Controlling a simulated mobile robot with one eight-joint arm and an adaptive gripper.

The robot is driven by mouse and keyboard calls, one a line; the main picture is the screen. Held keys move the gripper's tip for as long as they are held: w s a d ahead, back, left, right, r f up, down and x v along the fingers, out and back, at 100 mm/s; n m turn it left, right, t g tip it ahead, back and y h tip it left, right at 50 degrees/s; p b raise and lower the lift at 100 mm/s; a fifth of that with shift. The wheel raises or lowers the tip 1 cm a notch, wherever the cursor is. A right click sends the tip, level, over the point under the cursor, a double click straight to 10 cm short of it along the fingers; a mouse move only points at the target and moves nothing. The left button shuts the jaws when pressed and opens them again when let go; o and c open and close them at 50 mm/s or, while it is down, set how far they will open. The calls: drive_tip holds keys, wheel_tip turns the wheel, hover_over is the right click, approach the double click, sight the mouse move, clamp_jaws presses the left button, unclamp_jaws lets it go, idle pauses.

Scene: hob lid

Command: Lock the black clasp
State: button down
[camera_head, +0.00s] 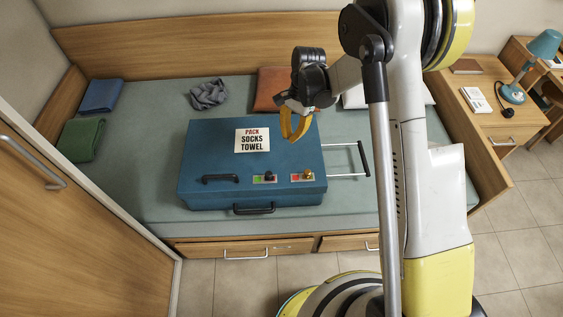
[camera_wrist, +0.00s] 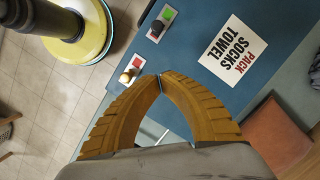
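The black clasp (camera_head: 269,176) is a small dark knob on a pale plate on top of the blue suitcase (camera_head: 210,150). Green shows on its plate beside the knob, also in the wrist view (camera_wrist: 157,30). A gold clasp (camera_head: 308,174) sits to its right, with red showing on its plate; it also shows in the wrist view (camera_wrist: 125,78). My gripper (camera_head: 292,139) hovers above the suitcase, apart from both clasps. Its yellow fingers meet at the tips in the wrist view (camera_wrist: 160,76), with nothing between them.
The suitcase lies on a bed (camera_head: 150,190) with a dark front handle (camera_head: 253,209), a top handle (camera_head: 220,178) and a metal pull bar (camera_head: 364,158) at right. A white packing note (camera_head: 252,140) lies on the lid. A wooden door (camera_head: 70,220) stands at left.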

sight(269, 176)
drive_tip(key=shift+f, duration=0.1)
drive_tip(key=b+x, duration=0.4)
drive_tip(key=x, duration=0.6)
drive_tip(key=shift+a+f, duration=0.1)
drive_tip(key=shift+f, duration=0.15)
drive_tip(key=shift+s+a+b, duration=0.7)
drive_tip(key=shift+s+a, duration=0.25)
drive_tip(key=shift+a, duration=0.05)
drive_tip(key=shift+s+a, duration=0.4)
drive_tip(key=shift+s, duration=0.05)
drive_tip(key=shift+a, duration=0.1)
drive_tip(key=a, duration=0.3)
drive_tip(key=shift+w+a+b, duration=0.1)
drive_tip(key=shift+a+b, duration=0.15)
drive_tip(key=shift+b, duration=0.05)
